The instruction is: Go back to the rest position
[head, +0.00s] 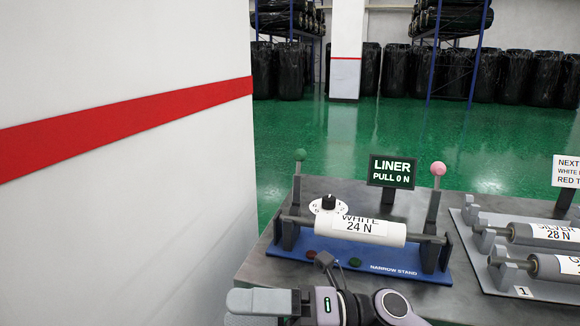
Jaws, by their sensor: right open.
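My right gripper (250,306) is at the bottom of the head view, in front of the table's near left corner. It points left, its grey finger is clear of the stand, and it is open with nothing seen in it. My left gripper is not in view. A white roll labelled "WHITE 24 N" (372,236) lies across the blue narrow stand (320,245). A dial with a black knob (328,203) sits at the roll's left end.
The grey table (262,272) also holds a rack with silver rolls (542,233) at right. A sign reading "LINER PULL 0 N" (392,172) stands behind the stand. A white wall with a red stripe (120,122) fills the left. Green floor (400,130) lies open beyond.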

